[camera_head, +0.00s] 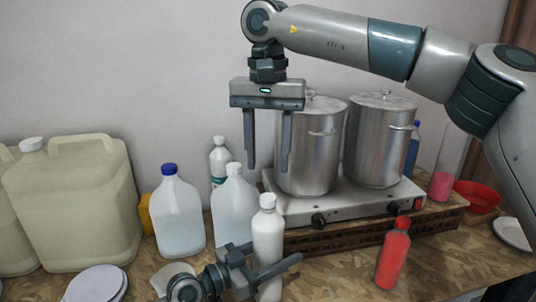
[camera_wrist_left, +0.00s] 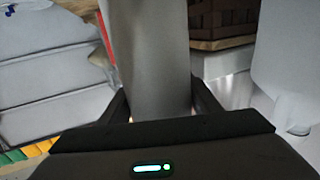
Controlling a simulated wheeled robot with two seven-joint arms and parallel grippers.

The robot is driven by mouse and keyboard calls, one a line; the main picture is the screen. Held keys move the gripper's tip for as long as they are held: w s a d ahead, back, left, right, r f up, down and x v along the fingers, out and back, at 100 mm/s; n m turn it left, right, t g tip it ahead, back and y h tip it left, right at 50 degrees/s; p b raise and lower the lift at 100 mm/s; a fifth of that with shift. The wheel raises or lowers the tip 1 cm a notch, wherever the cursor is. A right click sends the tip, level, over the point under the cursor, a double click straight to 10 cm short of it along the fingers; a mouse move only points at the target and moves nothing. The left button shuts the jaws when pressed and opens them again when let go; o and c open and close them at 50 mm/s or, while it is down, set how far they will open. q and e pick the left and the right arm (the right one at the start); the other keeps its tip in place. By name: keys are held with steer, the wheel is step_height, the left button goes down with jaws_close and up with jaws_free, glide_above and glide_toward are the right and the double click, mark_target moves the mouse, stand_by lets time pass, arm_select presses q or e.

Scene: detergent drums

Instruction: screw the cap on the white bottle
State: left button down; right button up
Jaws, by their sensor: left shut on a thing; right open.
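The white bottle (camera_head: 267,234) stands upright at the front middle of the wooden worktop, with a white cap (camera_head: 267,200) sitting on its neck. I cannot tell how tightly the cap is seated. My left gripper (camera_head: 272,272) is shut on the bottle's lower body. In the left wrist view the bottle (camera_wrist_left: 152,50) fills the space between the fingers. My right gripper (camera_head: 267,168) is open and empty, pointing down. Its fingertips appear above the cap in the picture, one to each side, apart from it.
Two steel pots (camera_head: 309,150) (camera_head: 379,143) stand on a hotplate (camera_head: 345,204) behind. A blue-capped jug (camera_head: 178,218) and a white-capped jug (camera_head: 233,205) stand left of the bottle. A large beige canister (camera_head: 75,205) is farther left. A red bottle (camera_head: 393,258) stands to the right.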

mark_target(268, 196)
steer(key=shift+f, duration=0.15)
steer(key=shift+f, duration=3.9)
jaws_close()
